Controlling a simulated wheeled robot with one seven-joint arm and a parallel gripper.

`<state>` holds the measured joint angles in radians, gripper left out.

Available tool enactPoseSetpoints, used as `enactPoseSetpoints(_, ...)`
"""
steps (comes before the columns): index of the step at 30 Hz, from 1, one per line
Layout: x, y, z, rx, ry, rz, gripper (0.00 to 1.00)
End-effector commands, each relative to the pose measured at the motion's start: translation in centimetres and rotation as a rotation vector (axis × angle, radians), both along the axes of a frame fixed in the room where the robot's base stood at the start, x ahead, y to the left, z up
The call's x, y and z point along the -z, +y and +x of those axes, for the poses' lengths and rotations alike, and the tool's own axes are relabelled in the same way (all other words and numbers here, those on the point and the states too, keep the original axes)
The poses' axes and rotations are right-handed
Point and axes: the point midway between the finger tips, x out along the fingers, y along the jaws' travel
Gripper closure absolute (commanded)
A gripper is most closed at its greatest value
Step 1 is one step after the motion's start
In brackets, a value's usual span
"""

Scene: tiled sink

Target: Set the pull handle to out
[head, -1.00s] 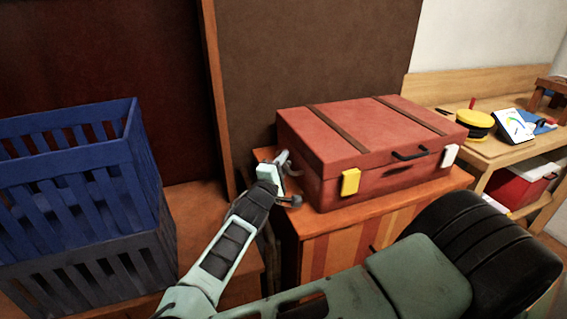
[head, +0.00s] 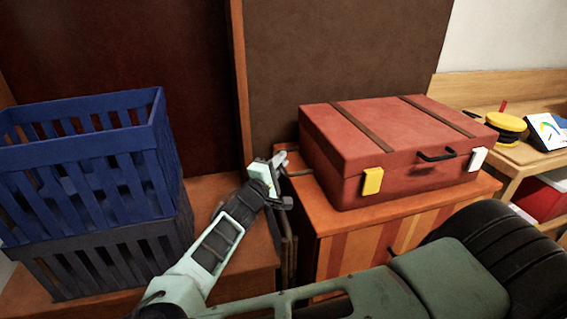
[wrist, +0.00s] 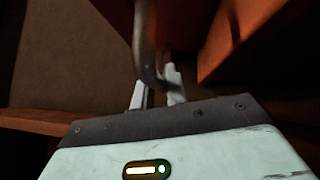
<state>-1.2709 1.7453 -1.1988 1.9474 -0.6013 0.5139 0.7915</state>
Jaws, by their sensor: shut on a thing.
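The pull handle (head: 299,173) is a thin grey metal bar at the left end of the red suitcase (head: 395,150). In the wrist view the handle (wrist: 146,45) runs down from the top and curves between the fingertips. My gripper (head: 276,163) is left of the suitcase, shut on the handle; its two pale fingers also show in the wrist view (wrist: 158,88). The far end of the handle, where it is fixed, is hidden in the head view.
The suitcase stands on a striped orange cabinet (head: 340,252). Stacked blue (head: 110,190) and dark grey (head: 105,265) slatted crates stand left of my arm. A brown panel (head: 345,55) rises behind. A wooden bench (head: 530,165) is at the right.

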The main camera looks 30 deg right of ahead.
Motion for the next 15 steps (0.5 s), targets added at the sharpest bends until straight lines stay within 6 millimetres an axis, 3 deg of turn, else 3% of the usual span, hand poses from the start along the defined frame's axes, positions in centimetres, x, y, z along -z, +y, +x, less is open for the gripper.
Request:
enactPoseSetpoints(2, 0.1, 0.5, 0.2, -0.013, 0.002, 0.004, 0.77)
enactPoseSetpoints(11, 0.1, 0.4, 0.1, -0.009, 0.001, 0.003, 0.77)
enactPoseSetpoints(15, 0.3, 1.5, -0.4, -0.011, 0.001, 0.003, 0.77)
